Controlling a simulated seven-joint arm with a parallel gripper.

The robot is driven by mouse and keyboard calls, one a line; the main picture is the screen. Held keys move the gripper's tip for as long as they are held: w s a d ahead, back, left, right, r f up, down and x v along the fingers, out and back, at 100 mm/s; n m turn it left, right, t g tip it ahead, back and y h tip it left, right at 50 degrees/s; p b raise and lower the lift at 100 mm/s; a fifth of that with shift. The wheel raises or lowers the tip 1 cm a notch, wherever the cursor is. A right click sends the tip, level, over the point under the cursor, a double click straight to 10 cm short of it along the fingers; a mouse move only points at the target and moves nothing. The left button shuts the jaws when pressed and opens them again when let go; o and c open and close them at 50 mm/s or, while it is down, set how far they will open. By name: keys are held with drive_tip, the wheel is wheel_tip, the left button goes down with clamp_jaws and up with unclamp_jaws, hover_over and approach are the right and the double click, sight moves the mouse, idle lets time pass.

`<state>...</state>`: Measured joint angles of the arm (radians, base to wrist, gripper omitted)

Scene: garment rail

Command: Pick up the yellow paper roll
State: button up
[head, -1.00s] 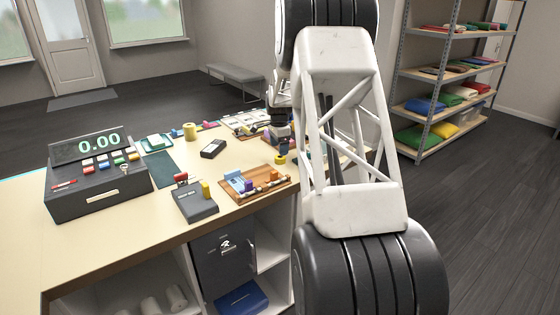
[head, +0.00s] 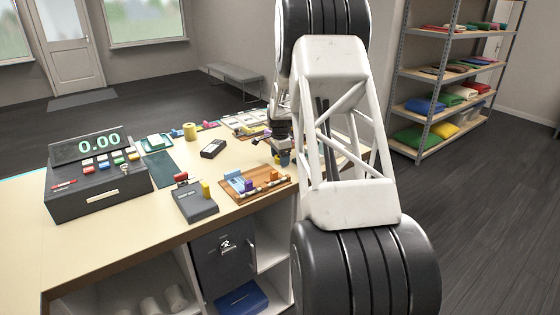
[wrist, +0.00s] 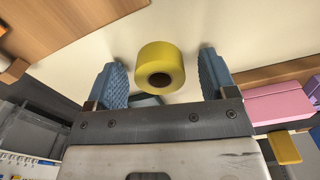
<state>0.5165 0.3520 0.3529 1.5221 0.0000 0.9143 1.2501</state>
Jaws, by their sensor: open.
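The yellow paper roll (wrist: 160,67) is in the wrist view, on the pale counter top, its dark core hole facing the camera. My gripper (wrist: 161,60) is open, with one blue finger on each side of the roll and a visible gap on both sides.
The wooden tray (head: 270,189) holds small items close by on the left. A cash register (head: 98,178), a dark box (head: 195,204) and another yellowish roll (head: 190,131) stand on the counter.

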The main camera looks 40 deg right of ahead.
drive_tip(key=c, duration=1)
drive_tip(key=shift+r, duration=5)
